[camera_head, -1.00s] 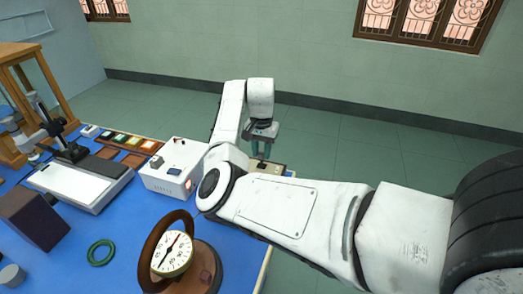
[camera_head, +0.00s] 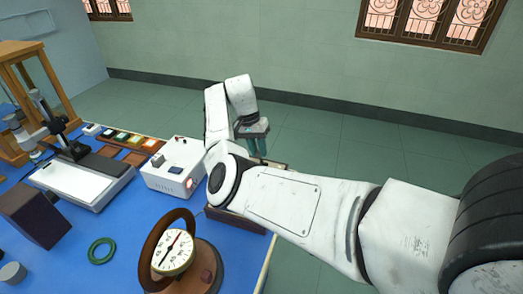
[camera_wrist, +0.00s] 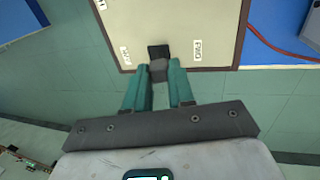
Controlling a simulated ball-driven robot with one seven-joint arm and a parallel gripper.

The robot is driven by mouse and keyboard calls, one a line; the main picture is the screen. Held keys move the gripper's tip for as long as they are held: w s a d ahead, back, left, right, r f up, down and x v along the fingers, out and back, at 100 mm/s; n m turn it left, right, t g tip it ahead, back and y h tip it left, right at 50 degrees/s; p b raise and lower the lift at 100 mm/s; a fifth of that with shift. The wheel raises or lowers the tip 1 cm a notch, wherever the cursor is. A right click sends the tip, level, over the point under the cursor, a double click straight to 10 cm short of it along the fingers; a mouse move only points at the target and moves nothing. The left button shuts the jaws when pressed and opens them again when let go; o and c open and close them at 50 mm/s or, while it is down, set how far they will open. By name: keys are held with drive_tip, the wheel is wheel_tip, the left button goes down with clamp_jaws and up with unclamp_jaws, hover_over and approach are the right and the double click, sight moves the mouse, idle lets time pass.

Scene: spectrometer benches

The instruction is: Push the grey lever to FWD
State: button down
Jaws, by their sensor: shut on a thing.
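The switch box has a cream top panel with a dark rim (camera_wrist: 213,18), seen in the wrist view. The grey lever (camera_wrist: 158,71) stands near the panel's lower edge, with a black part (camera_wrist: 158,51) at it. The FWD label (camera_wrist: 196,50) is to its right; another label (camera_wrist: 125,56), too small to read, is to its left. The lever is between the two labels. My gripper (camera_wrist: 160,68) has its teal fingers on both sides of the lever and is shut on it. In the head view my gripper (camera_head: 257,148) is over the box, which my arm largely hides.
In the head view a white instrument box (camera_head: 172,168) stands left of my arm on the blue bench (camera_head: 112,222). A red cable (camera_wrist: 275,45) runs beside the panel.

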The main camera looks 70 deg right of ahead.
drive_tip(key=shift+w+f+g+b, duration=0.25)
drive_tip(key=shift+w+g+b, duration=0.25)
drive_tip(key=shift+b, duration=0.4)
drive_tip(key=shift+w+f+g+b, duration=0.2)
drive_tip(key=shift+w+g+b, duration=0.1)
drive_tip(key=shift+g+b, duration=0.5)
drive_tip(key=shift+w+b, duration=0.15)
drive_tip(key=shift+b, duration=0.3)
drive_tip(key=shift+r, duration=0.1)
drive_tip(key=c, duration=1)
unclamp_jaws()
drive_tip(key=shift+o, duration=0.2)
drive_tip(key=b+v, duration=0.2)
drive_tip(key=v, duration=0.8)
drive_tip(key=shift+w+a+r, duration=0.15)
drive_tip(key=shift+w+r, duration=0.1)
drive_tip(key=shift+w, duration=0.1)
